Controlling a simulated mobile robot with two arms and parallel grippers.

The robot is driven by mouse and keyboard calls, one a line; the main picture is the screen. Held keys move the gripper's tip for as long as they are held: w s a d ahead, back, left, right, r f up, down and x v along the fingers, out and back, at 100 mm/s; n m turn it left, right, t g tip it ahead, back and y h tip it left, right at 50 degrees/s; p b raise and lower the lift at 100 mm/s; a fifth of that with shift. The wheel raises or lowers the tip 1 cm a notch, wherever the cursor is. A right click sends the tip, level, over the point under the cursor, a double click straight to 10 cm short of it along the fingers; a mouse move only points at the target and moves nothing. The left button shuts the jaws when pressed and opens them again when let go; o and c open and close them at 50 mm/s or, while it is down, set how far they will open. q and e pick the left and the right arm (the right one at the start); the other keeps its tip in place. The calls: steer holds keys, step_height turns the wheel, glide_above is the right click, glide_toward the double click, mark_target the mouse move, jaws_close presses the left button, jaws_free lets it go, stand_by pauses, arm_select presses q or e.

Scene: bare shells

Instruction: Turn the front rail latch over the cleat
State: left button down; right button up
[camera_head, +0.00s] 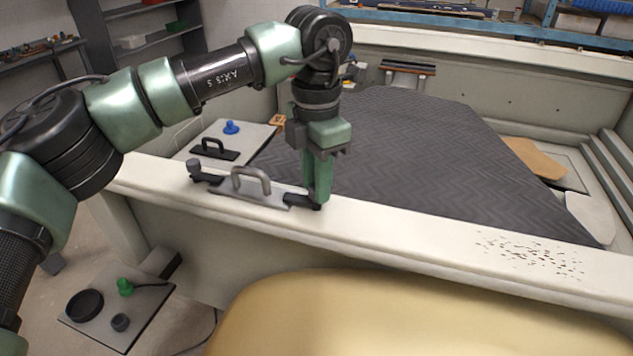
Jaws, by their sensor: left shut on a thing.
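The front rail (420,232) is a pale ledge crossing the view. On it lies a grey metal plate with a raised grey loop handle (250,178). A dark block with a round knob (196,168) stands at the plate's left end. At its right end is a short dark piece (297,200), which looks like the latch. I cannot tell for sure which part is the cleat. My left gripper (319,200) points down on the rail at this dark piece, its fingers shut on it. The fingers hide its right end. My right gripper is not in view.
Behind the rail is a dark ribbed floor (400,140). A grey board with a black handle (213,150) and a blue knob (231,127) lies behind left. A lower board holds a green knob (125,287). A tan rounded surface (400,315) fills the front. The rail's right part is clear but speckled.

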arm_select(q)
steer(key=shift+r+m, duration=0.1)
steer(key=shift+m, duration=0.5)
steer(key=c, duration=1.2)
jaws_free()
steer(key=shift+o, duration=0.2)
step_height(320, 180, up, 8)
steer(key=shift+f+b, duration=0.15)
steer(key=shift+b, duration=0.6)
